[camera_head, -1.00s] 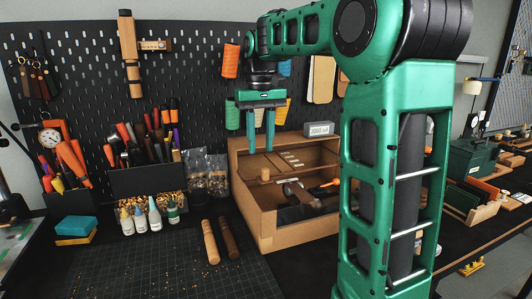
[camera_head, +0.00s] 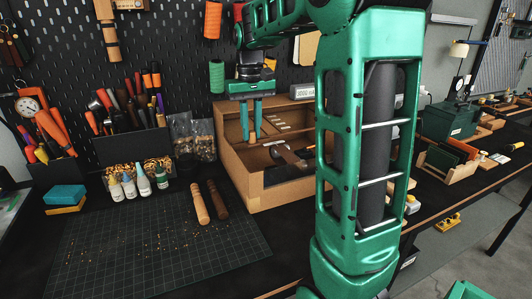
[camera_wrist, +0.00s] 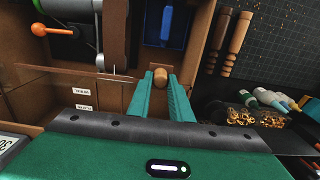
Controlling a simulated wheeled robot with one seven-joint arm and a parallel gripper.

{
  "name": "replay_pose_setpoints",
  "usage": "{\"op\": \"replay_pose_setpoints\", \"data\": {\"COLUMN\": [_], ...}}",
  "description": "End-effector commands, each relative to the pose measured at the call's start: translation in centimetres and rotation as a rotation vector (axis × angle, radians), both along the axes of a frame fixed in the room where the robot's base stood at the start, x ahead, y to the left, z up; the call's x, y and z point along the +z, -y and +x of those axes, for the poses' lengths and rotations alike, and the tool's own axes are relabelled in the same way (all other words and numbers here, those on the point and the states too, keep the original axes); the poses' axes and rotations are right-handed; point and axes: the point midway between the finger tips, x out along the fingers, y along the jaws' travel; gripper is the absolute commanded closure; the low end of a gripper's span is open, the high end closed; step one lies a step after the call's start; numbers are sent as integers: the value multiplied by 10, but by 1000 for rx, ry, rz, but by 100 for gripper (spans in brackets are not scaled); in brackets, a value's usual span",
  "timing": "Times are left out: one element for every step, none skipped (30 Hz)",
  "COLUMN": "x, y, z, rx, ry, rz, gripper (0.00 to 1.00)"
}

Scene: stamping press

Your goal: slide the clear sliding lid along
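The clear sliding lid (camera_wrist: 85,73) shows in the wrist view as a thin see-through pane over the wooden box (camera_head: 262,196).
Small bottles (camera_head: 140,182) stand further left. A label box (camera_head: 302,92) stands behind the box.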

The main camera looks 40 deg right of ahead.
Motion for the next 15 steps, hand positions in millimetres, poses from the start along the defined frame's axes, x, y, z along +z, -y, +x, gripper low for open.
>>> {"op": "replay_pose_setpoints", "data": {"x": [2, 2, 2, 3, 3, 3, 3, 3, 3, 3, 3, 3, 3, 3, 3], "y": [-1, -1, -2, -3, -3, -4, -5, -5, -6, -7, -7, -8, -8, -9, -10], "z": [-1, -2, -4, -5, -7, -9, -11, -13, -15, -17, -18, -21, -22, -24, -26], "rx": [2, 2, 2, 3, 3, 3, 4, 4, 4, 5, 5, 5, 5, 5, 6], "ry": [3, 3, 4, 4, 5, 4, 4, 4, 5, 6, 6, 6, 6, 6, 6], "rz": [-1, 0, 0, 0, 0, 0, 0, 0, 0, -1, -1, -1, -1, -1, -1], "gripper": [100, 100, 100, 100, 100, 100, 100, 100, 100, 100, 100, 100, 100, 100, 100]}}
